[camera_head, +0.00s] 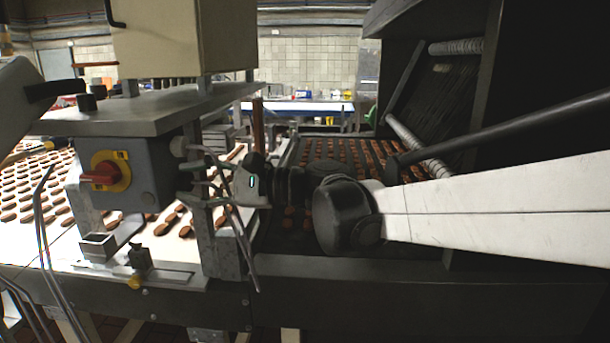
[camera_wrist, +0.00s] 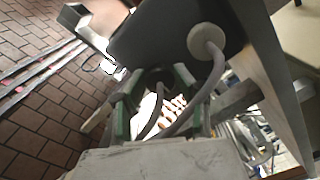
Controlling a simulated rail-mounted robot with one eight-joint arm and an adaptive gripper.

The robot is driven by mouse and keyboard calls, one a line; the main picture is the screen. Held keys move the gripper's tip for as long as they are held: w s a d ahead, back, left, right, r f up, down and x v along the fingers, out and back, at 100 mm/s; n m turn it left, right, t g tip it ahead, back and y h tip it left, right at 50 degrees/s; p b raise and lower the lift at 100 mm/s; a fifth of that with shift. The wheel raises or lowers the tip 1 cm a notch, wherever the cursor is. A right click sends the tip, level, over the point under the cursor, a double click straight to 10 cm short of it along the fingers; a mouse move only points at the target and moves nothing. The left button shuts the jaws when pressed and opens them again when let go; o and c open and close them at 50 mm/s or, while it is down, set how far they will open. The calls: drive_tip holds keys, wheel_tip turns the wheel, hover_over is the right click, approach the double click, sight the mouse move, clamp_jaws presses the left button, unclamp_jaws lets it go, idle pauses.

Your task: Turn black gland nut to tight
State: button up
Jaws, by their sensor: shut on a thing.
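The grey switch box (camera_head: 128,172) carries a red rotary knob (camera_head: 100,174) on a yellow plate. My gripper (camera_head: 190,172) reaches in from the right, with its fingertips at the box's right side. In the wrist view my gripper (camera_wrist: 154,80) has its green-edged fingers closed around a dark round part at the box's edge, apparently the black gland nut (camera_wrist: 154,74). The fingers hide most of it. A grey cable hangs from there between the fingers. A second gland, light grey (camera_wrist: 205,38), sits beside it with its own cable. How tight the nut is cannot be seen.
A conveyor (camera_head: 20,195) with rows of brown biscuits runs behind and below the box. A metal post (camera_head: 216,240) and hanging cables stand close to my gripper. A large dark machine (camera_head: 470,110) rises at the right. A brick floor (camera_wrist: 40,120) shows in the wrist view.

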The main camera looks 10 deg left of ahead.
drive_tip(key=o, duration=1.1)
drive_tip(key=shift+d, duration=0.1)
drive_tip(key=d, duration=0.4)
drive_tip(key=w+d, duration=0.1)
drive_tip(key=d, duration=0.2)
drive_tip(key=w+d, duration=0.1)
drive_tip(key=d, duration=0.3)
drive_tip(key=shift+d, duration=0.35)
drive_tip(key=s+d+f+n+t+h, duration=0.1)
drive_tip(key=s+d+f+t+h, duration=0.2)
drive_tip(key=d, duration=1)
drive_tip(key=s+d+f+n+t+h, duration=0.2)
drive_tip(key=s+d+f+t+h, duration=0.2)
drive_tip(key=d+f+h, duration=0.5)
drive_tip(key=s+d+f+n+t+h, duration=0.2)
drive_tip(key=s+d+f+h, duration=0.3)
drive_tip(key=d, duration=1.4)
wheel_tip(320, 180, down, 4)
drive_tip(key=shift+d+r+t+h, duration=0.1)
drive_tip(key=shift+t+h, duration=0.3)
drive_tip(key=shift+t, duration=0.3)
